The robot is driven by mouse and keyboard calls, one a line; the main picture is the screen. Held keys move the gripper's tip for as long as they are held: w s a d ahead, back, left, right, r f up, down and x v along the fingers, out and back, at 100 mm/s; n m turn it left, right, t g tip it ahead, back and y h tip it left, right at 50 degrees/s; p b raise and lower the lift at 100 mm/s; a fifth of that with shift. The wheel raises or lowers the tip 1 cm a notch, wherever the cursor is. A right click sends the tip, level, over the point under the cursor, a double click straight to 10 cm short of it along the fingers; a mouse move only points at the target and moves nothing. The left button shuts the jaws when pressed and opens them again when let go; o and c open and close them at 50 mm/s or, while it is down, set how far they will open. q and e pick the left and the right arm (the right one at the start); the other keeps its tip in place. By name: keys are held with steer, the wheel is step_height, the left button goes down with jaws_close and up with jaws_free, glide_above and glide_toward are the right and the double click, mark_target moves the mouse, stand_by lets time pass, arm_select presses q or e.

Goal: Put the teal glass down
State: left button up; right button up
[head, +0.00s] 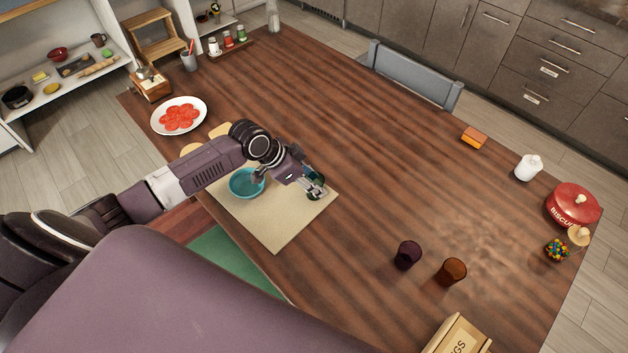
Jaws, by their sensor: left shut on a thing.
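My left gripper (314,190) reaches in from the left and is shut on the teal glass (319,181). The glass is small and dark in the head view and mostly hidden by the fingers. Both are over the right corner of the beige placemat (278,228). I cannot tell whether the glass touches the mat or table. My right gripper is not in view.
A purple glass (408,255) and an amber glass (452,271) stand toward the lower right. A plate of red slices (179,116) is at the upper left. A red biscuit tin (573,205) stands far right. The wooden table (370,150) is clear in the middle.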

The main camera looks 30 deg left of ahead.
arm_select(q)
steer(key=shift+f, duration=0.1)
steer(key=o, duration=1.2)
steer(key=shift+r, duration=0.25)
steer(key=shift+b+v, duration=0.55)
steer(key=shift+v, duration=5.35)
